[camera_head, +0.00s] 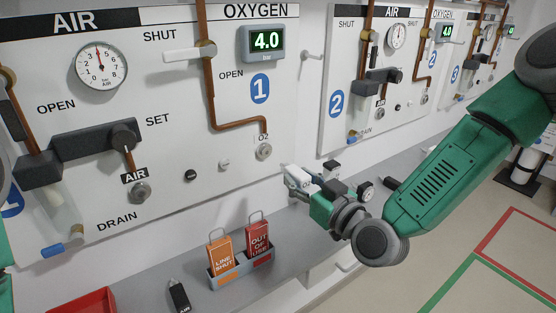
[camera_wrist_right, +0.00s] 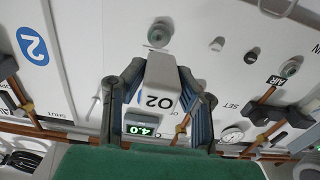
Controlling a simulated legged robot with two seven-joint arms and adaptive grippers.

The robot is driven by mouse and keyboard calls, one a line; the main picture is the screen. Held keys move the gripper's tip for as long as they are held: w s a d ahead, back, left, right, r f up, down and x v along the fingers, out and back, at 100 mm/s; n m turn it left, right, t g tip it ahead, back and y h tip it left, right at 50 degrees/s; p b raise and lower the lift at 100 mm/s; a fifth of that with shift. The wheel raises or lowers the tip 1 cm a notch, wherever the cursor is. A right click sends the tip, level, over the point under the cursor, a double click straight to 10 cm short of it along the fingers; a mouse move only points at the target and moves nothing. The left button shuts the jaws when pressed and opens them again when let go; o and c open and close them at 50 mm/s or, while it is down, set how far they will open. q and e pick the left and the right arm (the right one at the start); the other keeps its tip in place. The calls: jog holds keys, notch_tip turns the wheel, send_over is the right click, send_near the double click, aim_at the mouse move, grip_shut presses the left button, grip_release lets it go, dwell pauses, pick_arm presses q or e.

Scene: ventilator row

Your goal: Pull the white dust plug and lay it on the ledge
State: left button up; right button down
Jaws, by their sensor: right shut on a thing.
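My right gripper (camera_head: 301,181) is shut on a white block marked O2 (camera_wrist_right: 160,85), held in front of the panel and above the ledge (camera_head: 240,288). The block's pale end also shows in the head view (camera_head: 293,174). A small white round plug (camera_head: 224,164) sits on panel 1, between a black one (camera_head: 190,175) and the metal O2 outlet (camera_head: 264,151). The white plug also shows in the right wrist view (camera_wrist_right: 217,44), apart from the gripper. My left gripper is out of view; only a bit of my left arm shows at the left edge.
On the ledge stand a holder (camera_head: 240,270) with orange and red tags, a black AIR piece (camera_head: 180,295) and a red tray (camera_head: 88,303). A lever (camera_head: 190,54) and gauge (camera_head: 99,66) stick out from panel 1. Bare ledge shows between the tag holder and my right gripper.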

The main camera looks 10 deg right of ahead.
jog(key=shift+v, duration=1.1)
